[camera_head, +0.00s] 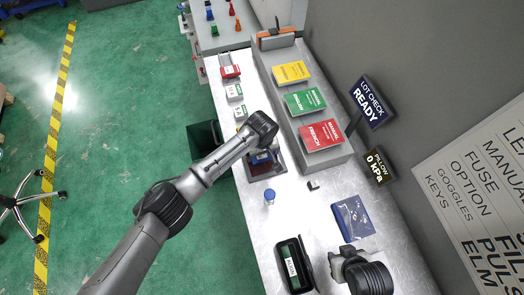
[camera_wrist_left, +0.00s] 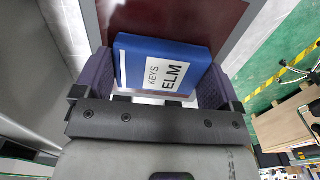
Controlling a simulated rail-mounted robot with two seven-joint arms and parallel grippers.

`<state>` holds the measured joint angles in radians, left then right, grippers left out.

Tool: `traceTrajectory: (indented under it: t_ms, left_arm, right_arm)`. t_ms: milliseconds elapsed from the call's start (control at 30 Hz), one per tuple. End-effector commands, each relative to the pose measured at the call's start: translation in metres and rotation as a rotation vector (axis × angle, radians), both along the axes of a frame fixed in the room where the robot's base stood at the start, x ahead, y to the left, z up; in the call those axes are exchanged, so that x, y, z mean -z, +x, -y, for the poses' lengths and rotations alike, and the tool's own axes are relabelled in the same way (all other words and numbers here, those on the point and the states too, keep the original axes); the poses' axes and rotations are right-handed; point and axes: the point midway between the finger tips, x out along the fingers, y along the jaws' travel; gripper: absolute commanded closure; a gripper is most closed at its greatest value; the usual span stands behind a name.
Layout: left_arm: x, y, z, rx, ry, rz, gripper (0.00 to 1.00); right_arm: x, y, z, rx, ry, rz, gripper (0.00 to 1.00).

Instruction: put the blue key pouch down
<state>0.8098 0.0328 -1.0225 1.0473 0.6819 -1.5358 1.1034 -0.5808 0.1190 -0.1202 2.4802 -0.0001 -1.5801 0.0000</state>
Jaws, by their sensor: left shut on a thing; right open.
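The blue key pouch (camera_wrist_left: 135,68), with a white label reading "KEYS ELM", is between the fingers of my left gripper (camera_wrist_left: 158,85) in the left wrist view. My left gripper is shut on it. In the head view the left gripper (camera_head: 262,154) is over a grey-rimmed tray with a dark red floor (camera_head: 264,169), and only a little blue of the pouch shows. The tray's dark red floor (camera_wrist_left: 215,18) shows behind the pouch in the wrist view. I cannot tell whether the pouch touches it. My right gripper (camera_head: 338,264) is open at the lower right, its fingers partly hidden.
A blue packet (camera_head: 352,218) and a black case (camera_head: 293,265) lie nearer. Yellow, green and red manuals (camera_head: 322,135) lie on the raised shelf. White boxes (camera_head: 234,92) line the left edge.

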Motion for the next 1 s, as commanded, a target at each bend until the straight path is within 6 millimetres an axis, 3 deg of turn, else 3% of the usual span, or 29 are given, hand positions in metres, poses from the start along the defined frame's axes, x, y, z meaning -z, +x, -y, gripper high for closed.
traceTrajectory:
  t_ms: [233, 267, 333, 667, 1000]
  left_arm:
    - [0.004, 0.000, 0.001, 0.000, -0.001, 0.000, 0.34]
    - [0.004, 0.000, 0.000, 0.000, -0.001, 0.001, 0.08]
    - [0.004, 0.000, 0.000, 0.000, -0.001, 0.001, 0.01]
    - [-0.002, 0.000, 0.000, 0.000, 0.000, 0.001, 0.00]
    - [-0.060, 0.001, 0.001, 0.001, -0.002, 0.003, 0.00]
  right_arm:
    - [0.001, 0.000, 0.002, -0.004, -0.007, 0.000, 0.57]
    - [0.000, 0.000, 0.002, -0.004, -0.007, 0.000, 0.57]
    - [0.000, 0.000, 0.002, -0.004, -0.007, 0.000, 0.57]
    - [0.000, 0.000, 0.001, -0.001, -0.002, 0.000, 0.57]
    - [-0.008, 0.000, -0.001, 0.003, 0.004, 0.000, 0.57]
